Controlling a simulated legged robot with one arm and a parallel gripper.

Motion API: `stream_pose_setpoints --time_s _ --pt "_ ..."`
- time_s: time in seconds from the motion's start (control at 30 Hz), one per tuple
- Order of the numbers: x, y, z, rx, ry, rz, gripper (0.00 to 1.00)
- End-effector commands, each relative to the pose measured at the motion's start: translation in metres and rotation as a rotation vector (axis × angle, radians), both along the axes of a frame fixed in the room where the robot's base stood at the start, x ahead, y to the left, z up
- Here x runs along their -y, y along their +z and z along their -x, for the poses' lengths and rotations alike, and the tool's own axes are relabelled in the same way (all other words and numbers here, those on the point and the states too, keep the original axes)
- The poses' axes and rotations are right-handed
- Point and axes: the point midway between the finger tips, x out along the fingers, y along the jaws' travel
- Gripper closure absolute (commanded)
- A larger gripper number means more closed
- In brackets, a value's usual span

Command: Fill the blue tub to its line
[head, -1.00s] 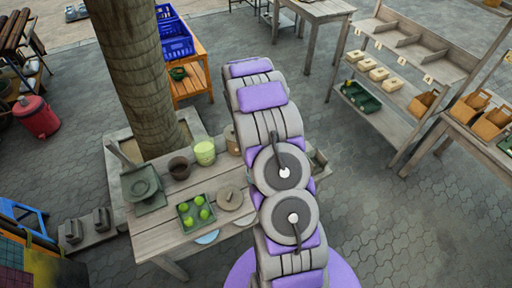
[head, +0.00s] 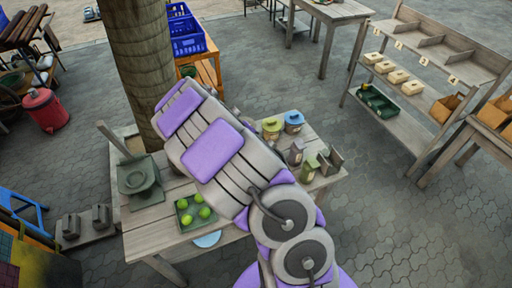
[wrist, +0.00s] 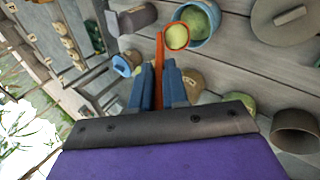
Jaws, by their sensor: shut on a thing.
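In the wrist view my gripper (wrist: 160,78), with blue fingers, is shut on the orange handle of a scoop (wrist: 160,48). The scoop's small orange-rimmed cup holds green stuff and overlaps the near left part of the blue tub (wrist: 207,38); I cannot tell if they touch. Green stuff shows inside the tub, but its line and exact level cannot be made out. In the head view my arm hides the gripper, the scoop and the middle of the table.
The wooden table (head: 150,240) carries a green tray (head: 195,213) of green fruit, a dark green scale-like stand (head: 138,182), a blue-lidded jar (head: 293,122) and other small containers. In the wrist view a brown pot (wrist: 296,128) and a round lid (wrist: 285,20) are at right.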

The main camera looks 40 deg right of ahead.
Motion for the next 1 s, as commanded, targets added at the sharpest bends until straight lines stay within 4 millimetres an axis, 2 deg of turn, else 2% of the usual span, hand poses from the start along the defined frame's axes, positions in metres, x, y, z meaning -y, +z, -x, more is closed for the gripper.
stream_pose_setpoints --time_s 0.3,1.0 --pt "-0.026 -0.012 -0.002 0.000 0.005 0.154 1.00" --pt "-0.056 -0.038 -0.002 -0.006 0.004 0.423 1.00"
